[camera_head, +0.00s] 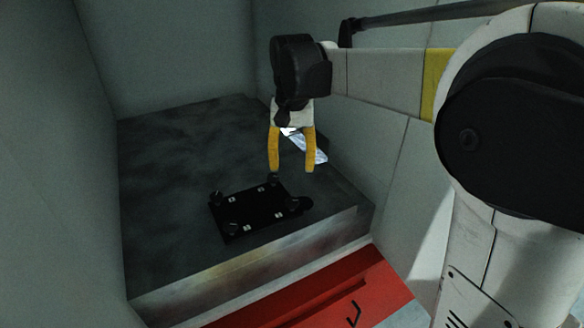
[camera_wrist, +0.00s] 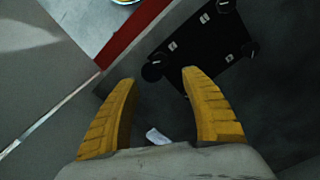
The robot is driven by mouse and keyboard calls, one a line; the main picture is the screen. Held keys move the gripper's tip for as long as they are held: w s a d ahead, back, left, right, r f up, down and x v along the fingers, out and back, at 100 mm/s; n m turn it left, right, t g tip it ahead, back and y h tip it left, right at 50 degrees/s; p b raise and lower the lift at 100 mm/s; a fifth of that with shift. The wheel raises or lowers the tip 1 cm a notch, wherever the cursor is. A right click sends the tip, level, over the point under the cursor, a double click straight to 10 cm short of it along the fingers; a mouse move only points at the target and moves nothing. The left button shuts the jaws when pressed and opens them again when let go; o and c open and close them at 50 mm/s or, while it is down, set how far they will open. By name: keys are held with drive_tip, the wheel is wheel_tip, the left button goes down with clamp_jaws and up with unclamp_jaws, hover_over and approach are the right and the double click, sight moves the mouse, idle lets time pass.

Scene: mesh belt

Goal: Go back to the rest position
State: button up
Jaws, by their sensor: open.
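My gripper (camera_head: 291,168) has two yellow fingers spread apart with nothing between them. It hangs fingers down above the dark metal surface (camera_head: 165,190), behind a flat black plate (camera_head: 255,212). In the wrist view my gripper (camera_wrist: 162,85) is also open, and the black plate (camera_wrist: 205,45) lies beyond the fingertips at the upper right. The plate has several knobs at its corners and small light marks. A whitish, shiny object (camera_head: 308,150) shows partly behind the fingers. In the wrist view a small white piece (camera_wrist: 157,136) lies between the fingers, farther down.
Grey walls (camera_head: 185,50) enclose the surface at the back and sides. A red ledge (camera_head: 320,290) runs along its front edge. A dark bar (camera_head: 430,14) crosses at the upper right. The left part of the surface is clear.

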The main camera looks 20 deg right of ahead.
drive_tip(key=s+f+n+t+b, duration=0.4)
drive_tip(key=s+f+t+b, duration=0.3)
drive_tip(key=s+f+b, duration=0.9)
drive_tip(key=s+f, duration=0.4)
drive_tip(key=shift+d+f, duration=0.25)
drive_tip(key=shift+d, duration=0.05)
drive_tip(key=shift+s, duration=0.1)
idle(0.9)
